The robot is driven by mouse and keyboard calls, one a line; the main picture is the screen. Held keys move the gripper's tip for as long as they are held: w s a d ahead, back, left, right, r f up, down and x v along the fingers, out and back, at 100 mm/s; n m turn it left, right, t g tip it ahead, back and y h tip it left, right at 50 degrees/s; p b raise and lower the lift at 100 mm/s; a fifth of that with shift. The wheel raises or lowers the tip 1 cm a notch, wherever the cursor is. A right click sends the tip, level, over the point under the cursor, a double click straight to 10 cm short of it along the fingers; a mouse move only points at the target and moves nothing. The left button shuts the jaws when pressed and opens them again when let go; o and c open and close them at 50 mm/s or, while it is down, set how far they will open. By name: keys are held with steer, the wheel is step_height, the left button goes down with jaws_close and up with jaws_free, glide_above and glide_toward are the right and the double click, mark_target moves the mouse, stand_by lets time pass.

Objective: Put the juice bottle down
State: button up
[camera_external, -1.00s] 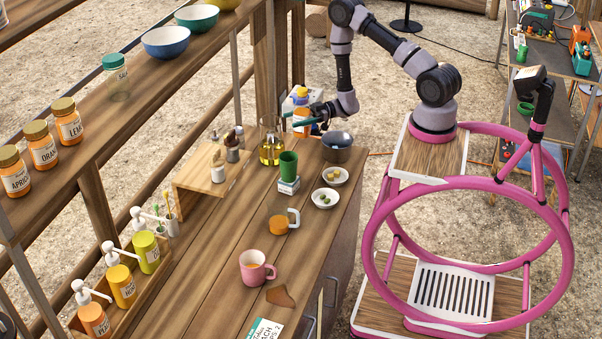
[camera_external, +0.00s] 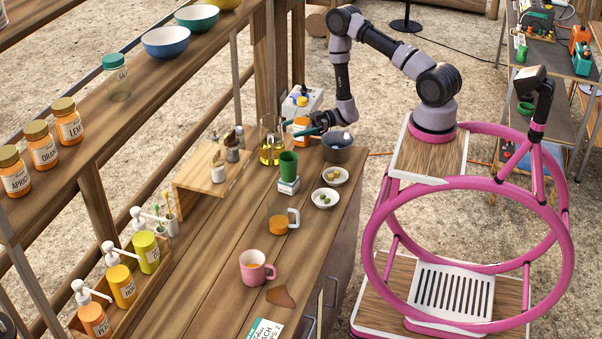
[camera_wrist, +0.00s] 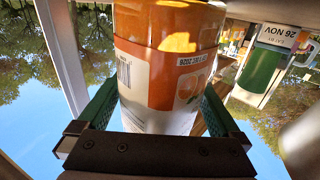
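A glass oil flask (camera_external: 271,148) stands just left of the bottle, and a dark bowl (camera_external: 338,148) just right. Two small white dishes (camera_external: 324,203) lie nearby. A wooden riser (camera_external: 190,183) is at left.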

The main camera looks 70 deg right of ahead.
steer(key=v, duration=1)
steer(key=shift+s+d, duration=0.15)
steer(key=shift+s, duration=0.25)
steer(key=x, duration=0.3)
steer(key=r+x, duration=0.1)
steer(key=x, duration=0.3)
steer(key=r+x, duration=0.1)
steer(key=x, duration=0.3)
steer(key=shift+w+d, duration=0.1)
steer(key=shift+d, duration=0.05)
jaws_close()
